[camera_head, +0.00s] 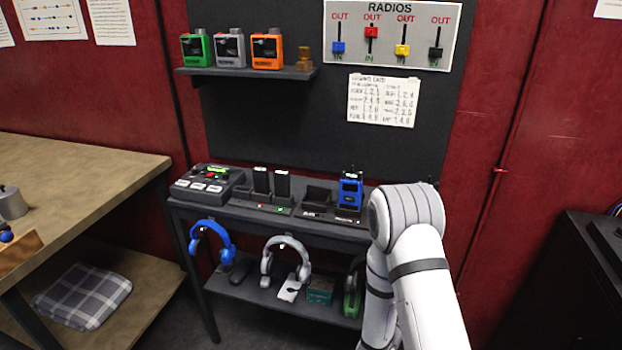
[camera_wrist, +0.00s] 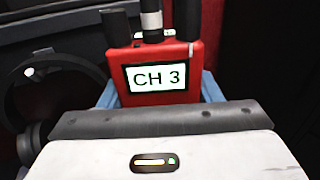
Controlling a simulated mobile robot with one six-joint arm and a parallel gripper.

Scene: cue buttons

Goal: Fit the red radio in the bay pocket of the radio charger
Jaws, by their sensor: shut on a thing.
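The red radio (camera_wrist: 188,53) fills the middle of the wrist view, upright, with a lit screen reading "CH 3" and dark knobs or antennas on top. My gripper (camera_wrist: 160,92) is shut on it. Pale blue parts show on both sides of the radio. In the head view my white arm hides the gripper and the red radio. The dark radio charger (camera_head: 318,214) stands on the black bench. A blue radio (camera_head: 350,190) stands upright at its right end. The low pocket to its left looks empty. The gap between the red radio and the charger cannot be told.
A dark unit with two upright black blocks (camera_head: 272,184) and a control box (camera_head: 208,184) stand left on the bench. Headphones (camera_head: 285,258) hang below. Green, grey and orange devices (camera_head: 266,50) sit on a shelf. The RADIOS board (camera_head: 390,33) has its red slider up at OUT.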

